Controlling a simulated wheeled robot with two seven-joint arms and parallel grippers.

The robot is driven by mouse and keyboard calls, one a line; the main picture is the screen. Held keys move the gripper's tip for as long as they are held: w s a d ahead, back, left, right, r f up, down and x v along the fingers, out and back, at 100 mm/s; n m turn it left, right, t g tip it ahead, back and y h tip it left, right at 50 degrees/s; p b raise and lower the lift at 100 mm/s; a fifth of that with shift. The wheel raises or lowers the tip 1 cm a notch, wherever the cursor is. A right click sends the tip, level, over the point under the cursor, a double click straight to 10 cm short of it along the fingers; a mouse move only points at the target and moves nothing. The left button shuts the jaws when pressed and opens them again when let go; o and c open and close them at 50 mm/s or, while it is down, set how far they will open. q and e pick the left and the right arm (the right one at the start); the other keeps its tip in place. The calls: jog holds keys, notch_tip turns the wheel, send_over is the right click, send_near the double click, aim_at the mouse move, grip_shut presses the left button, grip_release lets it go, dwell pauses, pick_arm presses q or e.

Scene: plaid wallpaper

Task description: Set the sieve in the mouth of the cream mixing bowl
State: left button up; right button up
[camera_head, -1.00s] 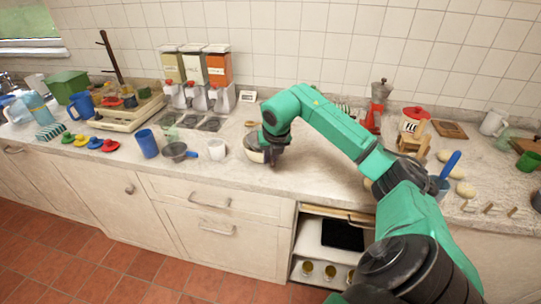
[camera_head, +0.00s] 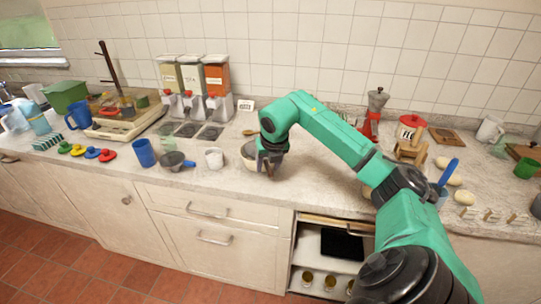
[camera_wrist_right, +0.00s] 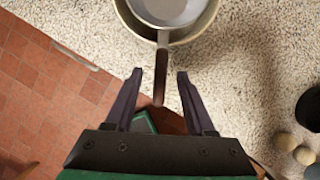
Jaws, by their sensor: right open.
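The cream mixing bowl (camera_head: 248,158) stands on the counter near its front edge, partly hidden by my right gripper (camera_head: 266,170). In the right wrist view the bowl's rim (camera_wrist_right: 203,28) shows at the top, cut off by the frame. The grey sieve (camera_wrist_right: 170,10) lies within the outline of the bowl's mouth there, its brown handle pointing toward me. Its far side is out of frame, so how evenly it sits cannot be told. My right gripper (camera_wrist_right: 158,88) is open, with one finger on each side of the handle, apart from it. My left gripper is not in view.
A white mug (camera_head: 214,159), a dark funnel-like pan (camera_head: 174,161) and a blue cup (camera_head: 144,153) stand left of the bowl. Dispensers (camera_head: 192,80) stand behind. The counter right of the bowl is clear up to my forearm. An open compartment (camera_head: 335,255) is below.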

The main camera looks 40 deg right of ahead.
jog(key=v, duration=1.3)
jog(key=shift+r, duration=0.3)
jog(key=shift+s+a, duration=0.1)
